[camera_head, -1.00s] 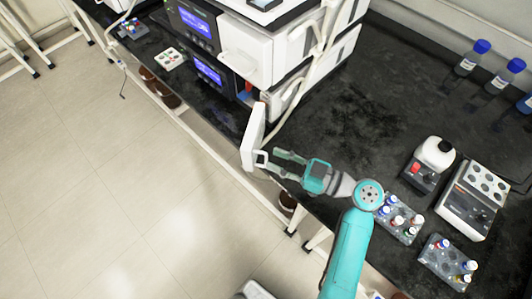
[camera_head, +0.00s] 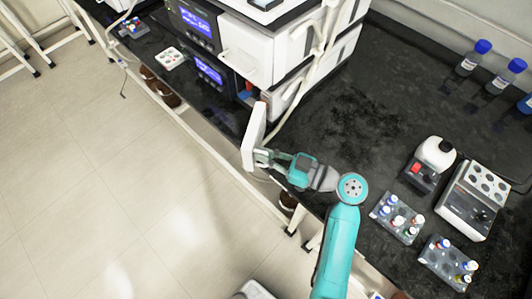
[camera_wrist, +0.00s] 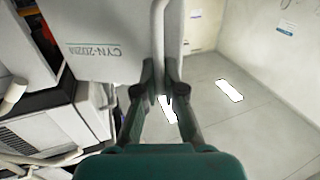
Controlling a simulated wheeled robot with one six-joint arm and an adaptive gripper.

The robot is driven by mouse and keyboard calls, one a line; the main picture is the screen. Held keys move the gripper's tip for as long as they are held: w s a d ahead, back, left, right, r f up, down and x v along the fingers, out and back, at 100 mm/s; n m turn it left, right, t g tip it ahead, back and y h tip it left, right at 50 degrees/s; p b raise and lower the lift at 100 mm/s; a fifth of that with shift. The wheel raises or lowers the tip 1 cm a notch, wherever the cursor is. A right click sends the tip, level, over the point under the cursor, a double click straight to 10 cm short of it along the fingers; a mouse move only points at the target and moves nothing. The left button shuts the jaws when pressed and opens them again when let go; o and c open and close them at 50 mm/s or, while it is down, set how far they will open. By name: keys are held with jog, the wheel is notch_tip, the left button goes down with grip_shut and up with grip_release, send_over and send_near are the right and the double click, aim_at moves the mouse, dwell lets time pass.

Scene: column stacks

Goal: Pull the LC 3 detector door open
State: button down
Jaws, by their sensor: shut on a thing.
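The white detector door (camera_head: 254,133) stands swung out from the lower unit of the white stack, over the front edge of the bench. In the wrist view the door (camera_wrist: 100,25) fills the upper left and bears lettering that appears upside down. Its pale handle (camera_wrist: 158,35) runs down between my fingertips. My gripper (camera_head: 263,157) is at the door's lower end, shut on the handle. In the wrist view my gripper (camera_wrist: 162,85) has both dark fingers close about the bar; the exact contact is partly hidden.
The instrument stack (camera_head: 245,55) stands behind the door. Vial racks (camera_head: 397,218), a small white device (camera_head: 434,155) and a block with wells (camera_head: 472,200) are at the right. Blue-capped bottles (camera_head: 473,57) stand at the back. The floor at left is clear.

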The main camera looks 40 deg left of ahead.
jog(key=shift+r, duration=0.1)
jog(key=shift+w+d, duration=0.9)
jog(key=shift+w, duration=0.05)
jog(key=shift+r, duration=0.1)
jog(key=c, duration=1.3)
grip_release()
jog(key=shift+o, duration=0.2)
jog(key=shift+d, duration=0.15)
jog(key=v, duration=1.2)
jog(key=shift+f, duration=0.2)
